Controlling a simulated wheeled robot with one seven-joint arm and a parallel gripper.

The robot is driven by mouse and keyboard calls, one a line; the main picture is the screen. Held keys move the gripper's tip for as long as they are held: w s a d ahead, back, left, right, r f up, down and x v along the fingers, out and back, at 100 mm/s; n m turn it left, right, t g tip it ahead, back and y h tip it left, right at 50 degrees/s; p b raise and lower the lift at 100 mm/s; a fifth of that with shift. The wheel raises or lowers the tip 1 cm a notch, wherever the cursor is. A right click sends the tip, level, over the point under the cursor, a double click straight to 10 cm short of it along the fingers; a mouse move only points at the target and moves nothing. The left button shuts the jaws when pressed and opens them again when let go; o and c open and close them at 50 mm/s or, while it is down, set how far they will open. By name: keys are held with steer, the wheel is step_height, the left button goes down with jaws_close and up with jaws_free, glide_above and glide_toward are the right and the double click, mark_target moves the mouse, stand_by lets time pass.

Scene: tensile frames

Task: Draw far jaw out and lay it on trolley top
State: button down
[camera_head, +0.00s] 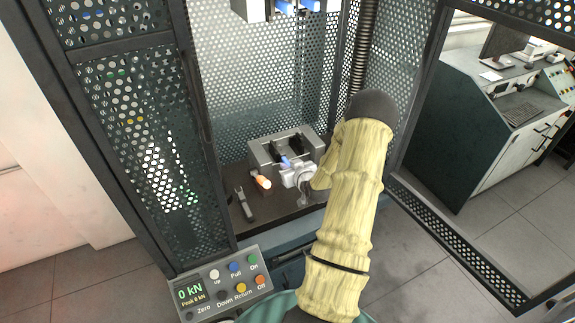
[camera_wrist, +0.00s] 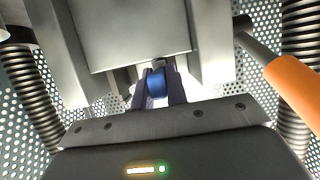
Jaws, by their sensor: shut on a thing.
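The lower grip housing (camera_head: 265,151) is a grey block on the dark base plate of the frame. My gripper (camera_head: 290,167) reaches to its front side from the right. In the wrist view my gripper (camera_wrist: 158,82) is shut on a blue tab (camera_wrist: 156,83), which I take to be the handle of a jaw. The blue tab also shows in the head view (camera_head: 285,161). The jaw body is mostly hidden by the housing and fingers; I cannot tell how far it sits inside. The trolley top is not clearly in view.
An orange-ended handle (camera_head: 262,181) sticks out of the housing's front; it is close at right in the wrist view (camera_wrist: 291,88). A grey tool (camera_head: 243,204) lies left on the base plate. Perforated guards (camera_head: 150,140) flank the opening. A control panel (camera_head: 222,285) stands in front.

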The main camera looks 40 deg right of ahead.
steer(key=s+a+b, duration=0.1)
steer(key=s, duration=0.6)
steer(key=shift+a, duration=0.35)
stand_by(0.9)
steer(key=shift+r, duration=0.2)
steer(key=r, duration=0.1)
steer(key=s+r+p, duration=0.1)
steer(key=s, duration=0.1)
steer(key=shift+a+r, duration=0.25)
steer(key=shift+r, duration=0.15)
stand_by(0.8)
